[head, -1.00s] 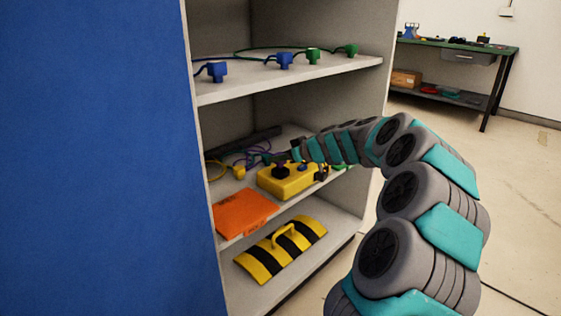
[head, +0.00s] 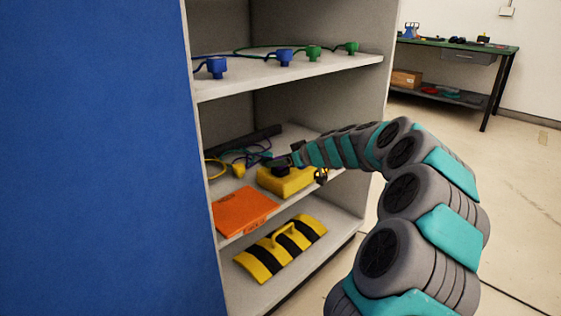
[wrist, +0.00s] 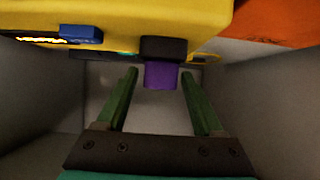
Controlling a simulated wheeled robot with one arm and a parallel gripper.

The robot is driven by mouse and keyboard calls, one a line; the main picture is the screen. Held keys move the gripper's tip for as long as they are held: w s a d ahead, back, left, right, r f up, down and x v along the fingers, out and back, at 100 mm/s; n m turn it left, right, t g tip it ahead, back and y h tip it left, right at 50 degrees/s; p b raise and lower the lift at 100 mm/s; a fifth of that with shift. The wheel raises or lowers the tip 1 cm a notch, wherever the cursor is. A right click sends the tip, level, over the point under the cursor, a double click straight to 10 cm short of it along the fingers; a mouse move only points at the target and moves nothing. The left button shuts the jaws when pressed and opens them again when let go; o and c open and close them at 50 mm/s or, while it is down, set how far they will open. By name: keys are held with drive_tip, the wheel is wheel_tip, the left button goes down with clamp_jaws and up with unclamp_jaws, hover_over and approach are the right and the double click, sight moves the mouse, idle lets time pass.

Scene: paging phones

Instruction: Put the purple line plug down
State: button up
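The purple line plug (wrist: 160,76) shows in the wrist view as a small purple block below a black block (wrist: 163,48) at the edge of a yellow box (wrist: 130,18). My gripper (wrist: 161,73) has two green fingers, spread apart, one on each side of the plug, with a visible gap on both sides. I cannot tell how the plug is seated. In the head view my gripper (head: 272,161) is over the back of the yellow box (head: 289,183) on the middle shelf; the plug cannot be made out there.
An orange flat box (head: 243,211) lies on the shelf's front left. A yellow plug (head: 239,171) and dark cords lie behind it. Blue and green plugs stand on the upper shelf (head: 320,72). A yellow-black striped piece (head: 283,247) sits below. The cabinet's side walls are close.

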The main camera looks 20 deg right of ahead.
drive_tip(key=shift+r, duration=0.1)
drive_tip(key=shift+r+p, duration=0.25)
drive_tip(key=shift+p, duration=0.25)
drive_tip(key=v, duration=1.2)
drive_tip(key=shift+f, duration=0.15)
